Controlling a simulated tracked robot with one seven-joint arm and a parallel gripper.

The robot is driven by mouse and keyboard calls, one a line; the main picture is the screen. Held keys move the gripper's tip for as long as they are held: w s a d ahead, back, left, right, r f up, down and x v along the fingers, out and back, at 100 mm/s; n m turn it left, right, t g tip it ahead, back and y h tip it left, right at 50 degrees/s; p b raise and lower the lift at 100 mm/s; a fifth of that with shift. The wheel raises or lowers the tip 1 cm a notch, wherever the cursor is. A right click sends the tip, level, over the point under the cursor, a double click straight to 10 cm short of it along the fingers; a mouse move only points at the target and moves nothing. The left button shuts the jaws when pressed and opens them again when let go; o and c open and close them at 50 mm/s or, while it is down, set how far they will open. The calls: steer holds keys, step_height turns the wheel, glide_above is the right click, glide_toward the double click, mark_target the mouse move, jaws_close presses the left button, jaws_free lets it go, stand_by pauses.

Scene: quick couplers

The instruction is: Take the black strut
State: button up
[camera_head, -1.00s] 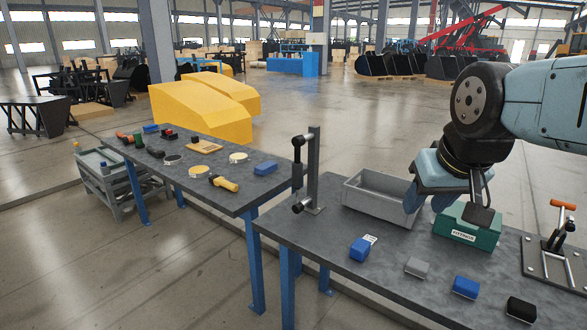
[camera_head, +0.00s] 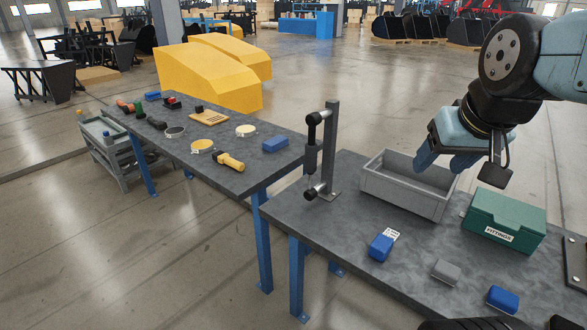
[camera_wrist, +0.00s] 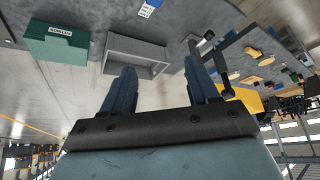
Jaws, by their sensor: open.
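The black strut (camera_head: 312,150) stands upright beside a grey post (camera_head: 332,150) at the left end of the near table, between an upper and a lower dark joint. In the wrist view the strut (camera_wrist: 216,62) shows near the right finger, partly hard to make out. My gripper (camera_head: 447,163) is open and empty, above the grey bin and to the right of the strut, clearly apart from it. Its two blue fingers (camera_wrist: 161,90) also show in the wrist view, with nothing between them.
The grey bin (camera_head: 402,197) and green fittings box (camera_head: 507,231) stand right of the post. Blue (camera_head: 381,247) and grey blocks (camera_head: 446,271) lie in front. A second table (camera_head: 225,180) with small parts stands left. The tabletop just in front of the bin is clear.

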mark_target(310, 154)
steer(key=shift+o, duration=0.7)
steer(key=w+a+t+y, duration=0.3)
steer(key=w+a, duration=0.9)
steer(key=w, duration=0.4)
steer(key=shift+w+a+f, duration=0.15)
steer(key=shift+w+f, duration=0.05)
steer(key=shift+f, duration=0.25)
steer(key=w+a+f+m+t, duration=0.2)
steer(key=w+a+f+t, duration=0.15)
steer(key=w+a, duration=0.4)
steer(key=s+a+f+m+t+h, duration=0.25)
steer(key=a+f+t+h, duration=0.2)
steer(key=f+h, duration=0.75)
steer(key=shift+m+g+y, duration=0.3)
steer(key=shift+m+y, duration=0.05)
steer(key=shift+y, duration=0.15)
steer(key=x, duration=1.3)
steer(key=shift+w+a+f, duration=0.25)
steer(key=shift+w+f, duration=0.1)
steer(key=shift+w, duration=0.1)
steer(key=c, duration=1.2)
